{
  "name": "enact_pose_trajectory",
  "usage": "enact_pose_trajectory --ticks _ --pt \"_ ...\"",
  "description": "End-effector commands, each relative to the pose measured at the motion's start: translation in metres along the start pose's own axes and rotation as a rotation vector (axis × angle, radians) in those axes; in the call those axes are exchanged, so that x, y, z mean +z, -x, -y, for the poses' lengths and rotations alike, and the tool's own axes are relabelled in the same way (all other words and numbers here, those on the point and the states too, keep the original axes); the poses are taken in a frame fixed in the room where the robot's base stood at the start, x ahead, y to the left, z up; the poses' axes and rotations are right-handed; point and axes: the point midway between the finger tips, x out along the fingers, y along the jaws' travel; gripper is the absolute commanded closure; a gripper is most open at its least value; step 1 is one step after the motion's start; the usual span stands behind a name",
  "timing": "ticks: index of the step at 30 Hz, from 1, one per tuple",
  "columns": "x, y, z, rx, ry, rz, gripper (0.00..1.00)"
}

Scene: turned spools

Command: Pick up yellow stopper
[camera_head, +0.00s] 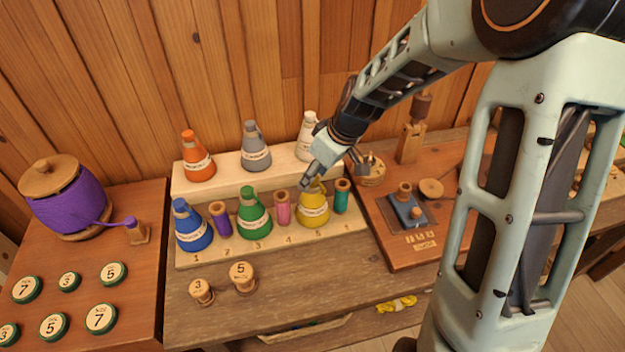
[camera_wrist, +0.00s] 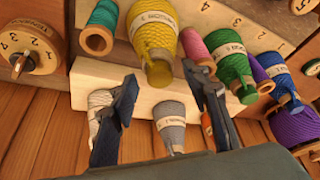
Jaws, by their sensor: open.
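The yellow bottle (camera_head: 314,209) stands in the front row of the pale rack, at the mark 5. Its yellow stopper (camera_head: 316,186) is mostly hidden behind my gripper (camera_head: 337,174). In the wrist view the yellow bottle (camera_wrist: 153,35) points its narrow end toward me, with the stopper (camera_wrist: 160,74) at that end. My gripper (camera_wrist: 158,78) is open, with one dark finger on each side of the stopper in that picture. I see no clear contact, and the depth between fingertips and stopper is hard to judge.
A pink spool (camera_head: 283,208) and a teal spool (camera_head: 341,196) flank the yellow bottle closely. Green (camera_head: 254,215) and blue (camera_head: 192,228) bottles stand left. Orange (camera_head: 198,162), grey (camera_head: 255,151) and white (camera_head: 307,137) bottles stand on the raised step behind.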

Motion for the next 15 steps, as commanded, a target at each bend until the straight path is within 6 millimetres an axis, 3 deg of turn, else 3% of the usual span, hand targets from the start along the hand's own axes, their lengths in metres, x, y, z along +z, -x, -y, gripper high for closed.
enact_pose_trajectory --ticks 4,12,15 --pt "0.0000 0.0002 -0.0001 0.000 0.000 0.000 0.58" --pt "0.0000 0.0003 -0.0001 0.000 0.000 0.000 0.87" --pt "0.0000 0.0003 0.0000 0.000 0.000 0.000 0.88"
